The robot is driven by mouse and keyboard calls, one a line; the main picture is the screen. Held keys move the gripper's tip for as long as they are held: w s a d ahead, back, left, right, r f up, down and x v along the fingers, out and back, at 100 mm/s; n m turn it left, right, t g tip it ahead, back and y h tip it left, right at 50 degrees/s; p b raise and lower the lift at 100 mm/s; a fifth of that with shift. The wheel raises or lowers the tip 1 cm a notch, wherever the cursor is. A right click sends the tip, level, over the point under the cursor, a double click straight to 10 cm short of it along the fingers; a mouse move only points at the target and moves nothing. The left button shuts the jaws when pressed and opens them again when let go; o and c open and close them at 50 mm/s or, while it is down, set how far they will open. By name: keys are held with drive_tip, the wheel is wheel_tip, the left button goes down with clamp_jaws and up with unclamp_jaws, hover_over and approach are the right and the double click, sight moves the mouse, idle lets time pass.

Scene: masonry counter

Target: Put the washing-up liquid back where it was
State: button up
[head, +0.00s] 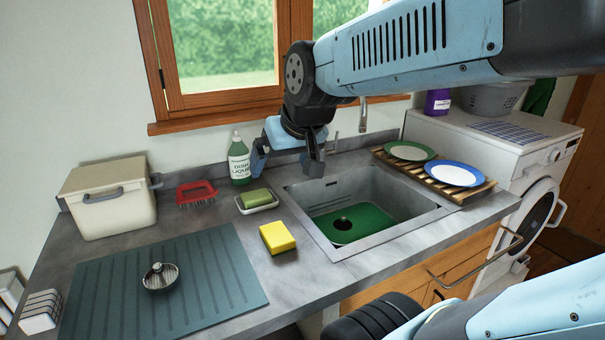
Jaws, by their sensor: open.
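The washing-up liquid (239,161) is a clear bottle of green liquid with a white label reading "DISH LIQUID". It stands upright at the back of the counter, between the red brush and the sink, near the wall. My gripper (288,172) is open and points down, to the right of the bottle and above the back left corner of the sink. Its left finger shows close to the bottle's right side in the picture; I cannot tell whether they touch. Nothing shows between the fingers.
A green soap bar in a white dish (257,203) lies in front of the bottle. A red brush (196,193) and a cream bin (108,197) stand left. A yellow sponge (277,237) lies by the sink (393,235). Plates sit on a wooden rack (474,191) at right.

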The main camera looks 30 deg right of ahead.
drive_tip(key=s+d+g, duration=0.1)
drive_tip(key=s, duration=0.5)
drive_tip(key=shift+s+d+f+h, duration=0.15)
drive_tip(key=shift+s+d+h, duration=0.15)
drive_tip(key=shift+h, duration=0.1)
drive_tip(key=shift+c, duration=0.4)
